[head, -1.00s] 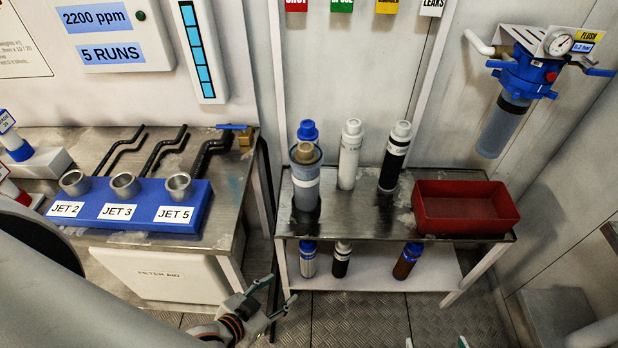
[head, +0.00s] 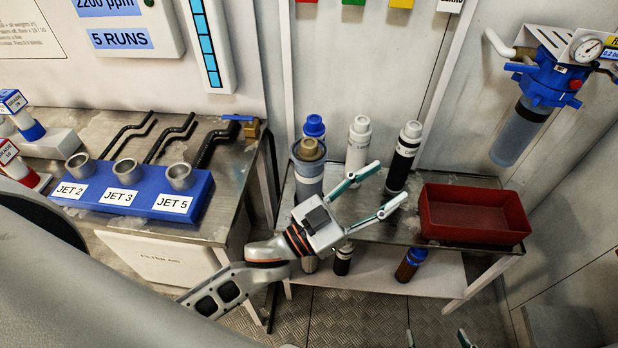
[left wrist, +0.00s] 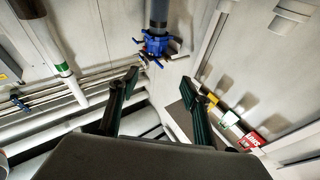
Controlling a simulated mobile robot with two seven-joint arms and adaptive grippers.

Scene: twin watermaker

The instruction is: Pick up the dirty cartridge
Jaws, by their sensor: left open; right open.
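A grey, open-topped cylinder (head: 309,183) stands at the left of the metal bench, with a tan-brown cartridge top (head: 310,149) showing inside it; whether this is the dirty cartridge is not readable. Behind it is a blue-capped cartridge (head: 314,126). A white cartridge (head: 358,145) and a black, white-capped cartridge (head: 402,160) stand to the right. My left gripper (head: 391,181) is open and empty, over the bench front, right of the grey cylinder. Its open fingers also show in the left wrist view (left wrist: 160,85). My right gripper (head: 437,340) shows only fingertips at the bottom edge, open.
A red tray (head: 474,232) sits at the bench's right end. A blue JET block (head: 138,208) with metal cups is on the left table. A blue-headed filter housing (head: 540,85) hangs on the right wall.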

